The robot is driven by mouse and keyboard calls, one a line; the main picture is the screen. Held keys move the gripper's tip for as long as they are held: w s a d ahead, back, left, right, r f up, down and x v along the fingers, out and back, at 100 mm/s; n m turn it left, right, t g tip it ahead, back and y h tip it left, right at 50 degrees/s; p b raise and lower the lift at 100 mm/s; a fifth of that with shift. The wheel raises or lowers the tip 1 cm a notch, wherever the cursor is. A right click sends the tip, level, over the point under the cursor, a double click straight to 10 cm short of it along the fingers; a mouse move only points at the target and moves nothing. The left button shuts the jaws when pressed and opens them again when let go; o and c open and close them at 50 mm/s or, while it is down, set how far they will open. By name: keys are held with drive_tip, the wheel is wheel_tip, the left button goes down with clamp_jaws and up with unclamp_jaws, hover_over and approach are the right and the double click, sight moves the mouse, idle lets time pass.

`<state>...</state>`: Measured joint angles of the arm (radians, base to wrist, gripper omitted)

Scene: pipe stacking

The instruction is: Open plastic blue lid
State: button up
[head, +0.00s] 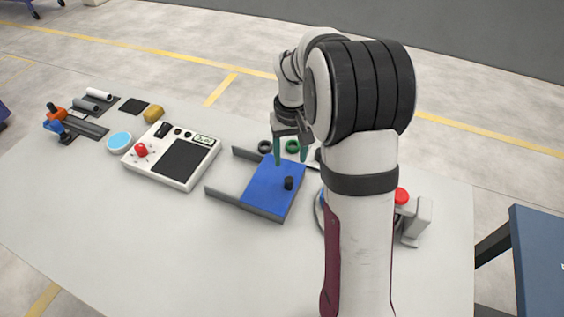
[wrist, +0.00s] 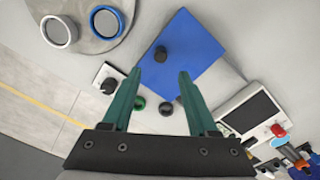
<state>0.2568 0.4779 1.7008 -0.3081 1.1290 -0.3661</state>
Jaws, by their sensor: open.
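The blue lid (head: 268,187) is a flat plate with a dark upright knob (head: 289,183). It lies across the right part of a grey, low-walled frame (head: 243,206) on the table. In the wrist view the lid (wrist: 190,58) and its knob (wrist: 160,54) lie beyond the fingertips. My gripper (head: 291,152) hangs above the far side of the lid, with green fingers apart and nothing between them. In the wrist view the open fingers (wrist: 161,73) point toward the lid, and the knob shows between and beyond their tips. I see no contact with the lid.
A green ring (head: 292,146) and a dark ring (head: 265,147) lie behind the lid. A white panel with a red knob (head: 141,150) stands to the left. A red button (head: 401,195) is to the right, partly behind my arm. The front of the table (head: 150,240) is clear.

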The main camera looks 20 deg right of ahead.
sight(290, 179)
wheel_tip(290, 179, down, 10)
drive_tip(key=shift+r, duration=0.15)
clamp_jaws()
idle(0.3)
idle(1.1)
